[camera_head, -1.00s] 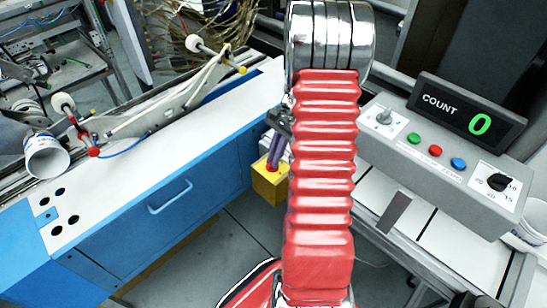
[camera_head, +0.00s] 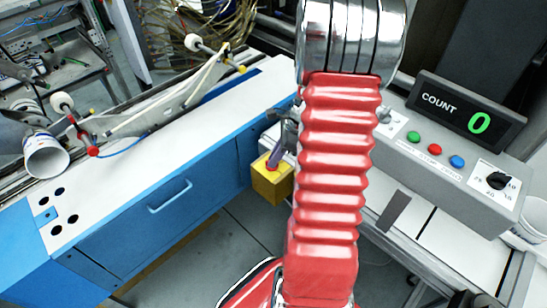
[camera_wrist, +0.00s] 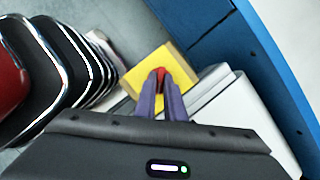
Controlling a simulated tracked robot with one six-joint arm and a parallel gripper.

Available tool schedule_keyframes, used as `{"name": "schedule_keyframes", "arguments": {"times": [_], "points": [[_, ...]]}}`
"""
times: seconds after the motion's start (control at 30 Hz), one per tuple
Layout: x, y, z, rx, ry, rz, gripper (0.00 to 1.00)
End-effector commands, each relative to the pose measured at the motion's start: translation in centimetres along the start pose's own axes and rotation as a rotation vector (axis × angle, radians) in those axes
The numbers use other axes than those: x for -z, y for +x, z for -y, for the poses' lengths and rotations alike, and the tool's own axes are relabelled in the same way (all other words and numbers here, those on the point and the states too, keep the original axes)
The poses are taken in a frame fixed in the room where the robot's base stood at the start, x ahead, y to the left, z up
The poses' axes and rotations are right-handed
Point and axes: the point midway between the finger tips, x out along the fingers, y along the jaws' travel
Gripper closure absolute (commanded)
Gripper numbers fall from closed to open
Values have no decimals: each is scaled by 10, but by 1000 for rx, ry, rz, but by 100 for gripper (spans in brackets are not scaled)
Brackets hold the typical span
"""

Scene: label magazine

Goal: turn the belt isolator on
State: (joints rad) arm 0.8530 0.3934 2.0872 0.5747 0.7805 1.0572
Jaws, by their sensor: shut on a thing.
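A yellow box (camera_head: 270,186) with a red handle (camera_head: 273,166), which looks like the belt isolator, is fixed by the blue cabinet, left of my red arm in the head view. The wrist view shows the yellow box (camera_wrist: 150,65) and the red handle (camera_wrist: 160,71) straight ahead. My gripper (camera_wrist: 160,82) has purple fingers shut on the red handle, one on each side. In the head view my gripper (camera_head: 273,160) reaches down to the top of the box. The fingers hide much of the handle, so I cannot tell which way it is turned.
A grey control panel (camera_head: 450,150) with coloured buttons, a black dial (camera_head: 497,181) and a display (camera_head: 462,113) reading COUNT 0 stands at right. A blue cabinet (camera_head: 130,235) with a white top lies at left. My arm covers the middle.

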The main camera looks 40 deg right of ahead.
Motion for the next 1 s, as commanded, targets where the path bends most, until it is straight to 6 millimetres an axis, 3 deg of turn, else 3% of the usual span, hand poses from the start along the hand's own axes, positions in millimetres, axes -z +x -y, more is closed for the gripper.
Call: {"name": "schedule_keyframes", "arguments": {"times": [0.6,1.0], "points": [[0,-1,-5,223,524,-3,100],[0,0,-6,297,704,-2,100]]}}
